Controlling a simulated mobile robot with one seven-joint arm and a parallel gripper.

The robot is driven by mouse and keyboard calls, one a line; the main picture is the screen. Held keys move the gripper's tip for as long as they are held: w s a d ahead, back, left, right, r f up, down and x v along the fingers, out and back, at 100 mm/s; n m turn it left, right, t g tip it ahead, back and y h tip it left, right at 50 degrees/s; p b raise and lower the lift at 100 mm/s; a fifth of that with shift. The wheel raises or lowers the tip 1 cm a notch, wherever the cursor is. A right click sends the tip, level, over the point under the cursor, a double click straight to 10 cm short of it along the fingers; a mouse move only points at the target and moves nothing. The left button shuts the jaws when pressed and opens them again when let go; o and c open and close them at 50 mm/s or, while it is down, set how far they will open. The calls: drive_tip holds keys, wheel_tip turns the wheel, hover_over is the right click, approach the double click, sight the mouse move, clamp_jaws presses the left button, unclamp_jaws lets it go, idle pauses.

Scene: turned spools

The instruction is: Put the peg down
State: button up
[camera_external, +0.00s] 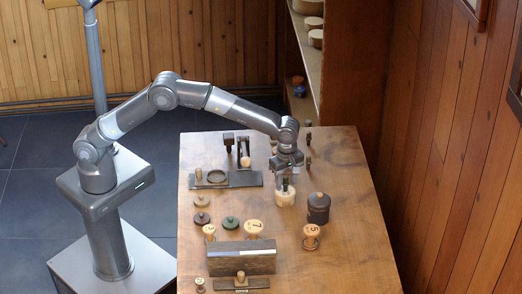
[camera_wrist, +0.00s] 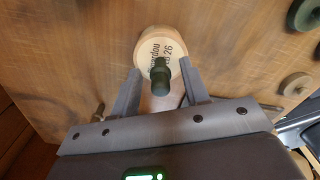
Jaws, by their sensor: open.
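The dark green peg (camera_external: 285,184) stands upright at the middle of the top of a pale wooden round block (camera_external: 285,199). In the wrist view the peg (camera_wrist: 160,76) is seen nearly end-on, over the block's lettered top (camera_wrist: 155,43). I cannot tell whether the peg sits in a hole or only rests on top. My gripper (camera_external: 286,177) is right above the block, pointing down. In the wrist view my gripper's fingers (camera_wrist: 161,76) are spread on either side of the peg, with gaps between them and it.
A dark lidded jar (camera_external: 318,208) stands close to the right of the block. Spools marked 7 (camera_external: 254,228) and 5 (camera_external: 311,236), a green disc (camera_external: 231,223) and a long dark block (camera_external: 241,257) lie nearer. A dark fixture plate (camera_external: 226,179) is to the left. The table's right side is clear.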

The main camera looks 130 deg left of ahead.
sight(285, 177)
wheel_tip(285, 177, up, 11)
drive_tip(key=shift+f, duration=0.2)
drive_tip(key=s+d+r+m+t, duration=0.2)
drive_tip(key=s+d+r+m, duration=0.55)
drive_tip(key=d, duration=0.35)
drive_tip(key=s+d+r+m+t, duration=0.1)
drive_tip(key=s+d+r+m, duration=0.5)
drive_tip(key=s+d+m, duration=0.45)
drive_tip(key=s+d+f+m+t, duration=0.1)
drive_tip(key=s+d+f+m, duration=0.2)
drive_tip(key=s+d+m, duration=0.4)
drive_tip(key=s+d+f+m+t, duration=0.1)
drive_tip(key=s+d+f+m, duration=0.3)
drive_tip(key=s+d+m, duration=0.3)
drive_tip(key=s, duration=0.5)
drive_tip(key=shift+s+f+t, duration=0.25)
drive_tip(key=shift+s+t, duration=0.05)
drive_tip(key=shift+o, duration=0.2)
